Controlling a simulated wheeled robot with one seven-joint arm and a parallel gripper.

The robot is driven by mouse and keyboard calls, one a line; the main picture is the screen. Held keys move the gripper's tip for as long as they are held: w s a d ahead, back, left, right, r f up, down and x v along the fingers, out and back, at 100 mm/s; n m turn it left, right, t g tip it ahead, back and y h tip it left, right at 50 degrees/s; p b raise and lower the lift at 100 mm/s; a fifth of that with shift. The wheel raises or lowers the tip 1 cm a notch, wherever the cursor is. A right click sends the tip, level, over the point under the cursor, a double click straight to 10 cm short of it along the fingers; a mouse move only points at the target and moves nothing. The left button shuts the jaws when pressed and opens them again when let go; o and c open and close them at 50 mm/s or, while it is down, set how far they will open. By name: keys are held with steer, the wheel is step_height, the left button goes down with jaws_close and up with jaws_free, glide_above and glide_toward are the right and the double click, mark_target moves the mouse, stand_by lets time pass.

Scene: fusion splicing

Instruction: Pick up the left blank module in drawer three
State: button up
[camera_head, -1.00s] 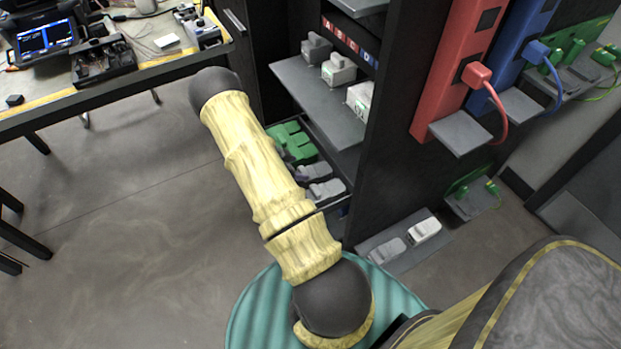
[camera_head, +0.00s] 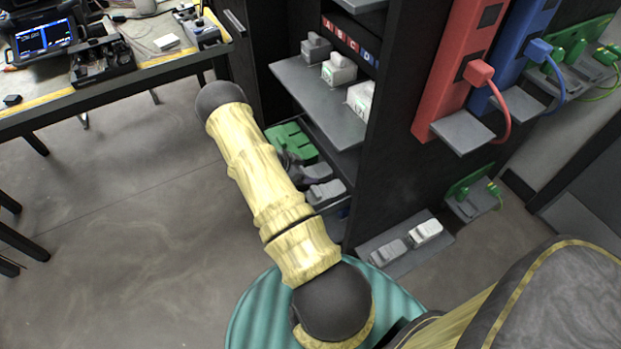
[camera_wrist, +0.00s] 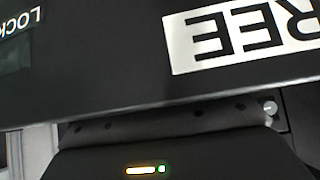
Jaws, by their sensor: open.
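Grey modules (camera_head: 318,171) and (camera_head: 326,191) and green modules (camera_head: 293,141) lie in an open, low drawer under the shelf in the head view. My arm covers the drawer's left part, so I cannot tell the left blank module apart. My gripper (camera_head: 291,160) is a small dark shape beside my arm, at the drawer, between the green and grey modules. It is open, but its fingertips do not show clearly. In the wrist view an upside-down label (camera_wrist: 245,35) ending in "REE" sits on a dark panel. No module is visible there.
A grey shelf (camera_head: 300,92) with grey modules juts out above the drawer. The dark cabinet side (camera_head: 395,170) stands to the right, with a low tray (camera_head: 385,262) beside it. A workbench (camera_head: 110,88) stands at upper left. The floor (camera_head: 120,220) left of my arm is clear.

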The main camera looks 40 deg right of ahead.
steer(key=c, duration=1.2)
steer(key=shift+r, duration=0.1)
step_height(320, 180, up, 10)
steer(key=shift+f+p, duration=0.1)
steer(key=shift+p, duration=1.15)
